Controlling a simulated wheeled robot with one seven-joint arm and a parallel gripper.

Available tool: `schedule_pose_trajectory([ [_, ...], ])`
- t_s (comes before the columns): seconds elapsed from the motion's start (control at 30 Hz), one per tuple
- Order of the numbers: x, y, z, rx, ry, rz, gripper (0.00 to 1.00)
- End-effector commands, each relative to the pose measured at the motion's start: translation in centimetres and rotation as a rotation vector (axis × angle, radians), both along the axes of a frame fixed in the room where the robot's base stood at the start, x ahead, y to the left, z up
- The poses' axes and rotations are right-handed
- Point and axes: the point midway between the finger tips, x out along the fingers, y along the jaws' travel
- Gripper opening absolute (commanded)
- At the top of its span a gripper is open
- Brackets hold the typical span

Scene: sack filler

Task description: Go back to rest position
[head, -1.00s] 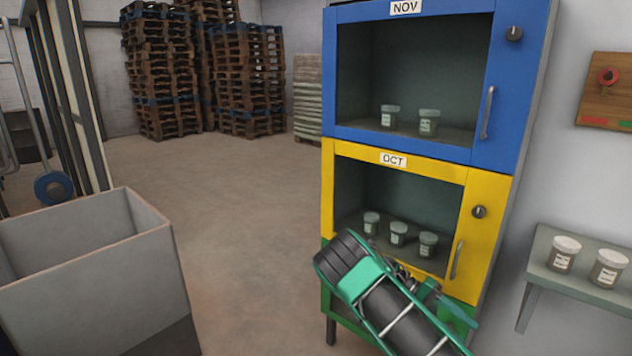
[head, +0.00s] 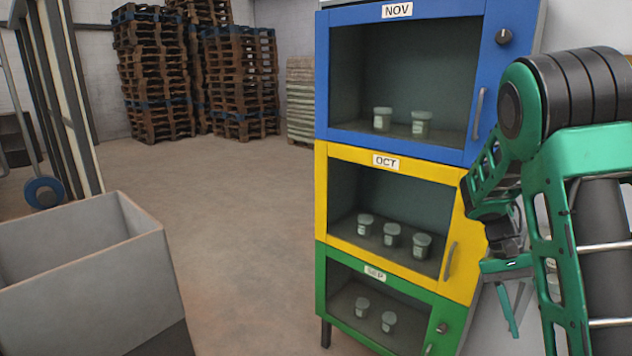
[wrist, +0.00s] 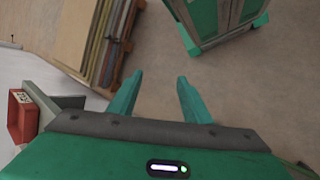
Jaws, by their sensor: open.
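My gripper (head: 512,290) hangs at the right of the head view, in front of the right side of the cabinet, with its fingers pointing down. In the wrist view my gripper (wrist: 158,95) shows two green fingers apart with nothing between them. My green and black arm covers the right part of the head view. The wrist camera looks down toward the floor.
A cabinet has a blue NOV door (head: 398,146), a yellow OCT door (head: 385,254) and a green SEP door (head: 372,335), all closed, with jars behind. A grey bin (head: 150,255) stands left. Pallets (head: 150,80) stand far back. Floor (head: 240,220) between is clear. A red bin (wrist: 20,115) is near.

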Motion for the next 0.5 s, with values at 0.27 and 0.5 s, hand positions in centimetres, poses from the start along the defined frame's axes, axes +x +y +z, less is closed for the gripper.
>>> schedule_pose_trajectory([
  [0.27, -5.4, 0.3, 3.5, 0.124, -0.146, -0.012, 0.45],
  [0.5, -10.1, 1.3, 5.6, 0.196, -0.279, -0.003, 0.45],
])
